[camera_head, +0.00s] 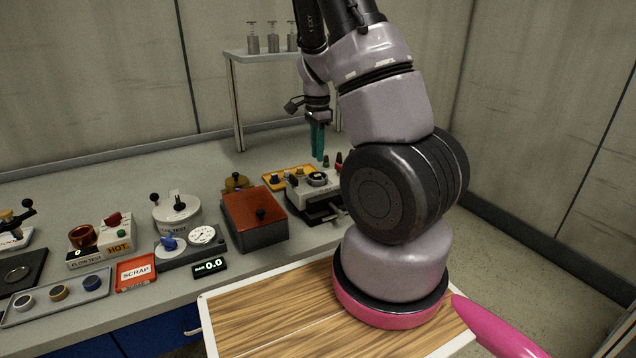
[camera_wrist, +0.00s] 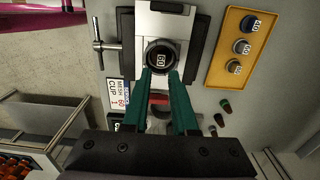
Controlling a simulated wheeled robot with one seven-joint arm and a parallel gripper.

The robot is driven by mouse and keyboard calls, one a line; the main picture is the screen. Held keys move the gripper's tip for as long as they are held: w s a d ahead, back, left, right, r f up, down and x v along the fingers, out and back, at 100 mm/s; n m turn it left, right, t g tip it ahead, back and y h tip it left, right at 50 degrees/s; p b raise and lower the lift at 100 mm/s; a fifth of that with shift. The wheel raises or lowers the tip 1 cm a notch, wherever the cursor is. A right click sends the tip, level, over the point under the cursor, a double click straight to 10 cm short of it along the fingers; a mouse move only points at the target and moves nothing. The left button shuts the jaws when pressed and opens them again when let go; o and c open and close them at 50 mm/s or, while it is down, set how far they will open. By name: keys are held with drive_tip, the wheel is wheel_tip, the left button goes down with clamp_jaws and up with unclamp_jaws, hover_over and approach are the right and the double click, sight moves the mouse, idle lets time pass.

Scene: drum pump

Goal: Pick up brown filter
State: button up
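A yellow plate (camera_wrist: 239,50) with several small round pieces lies beside the device. A red-topped box (camera_head: 255,208), a scrap tray (camera_head: 135,272) and a flow tester (camera_head: 100,252) stand between my gripper and the grey tray. A shelf (camera_head: 234,58) with glassware stands behind.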

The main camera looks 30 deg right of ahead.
sight(317, 175)
drive_tip(key=shift+w+f, duration=0.1)
drive_tip(key=shift+f, duration=3.4)
clamp_jaws()
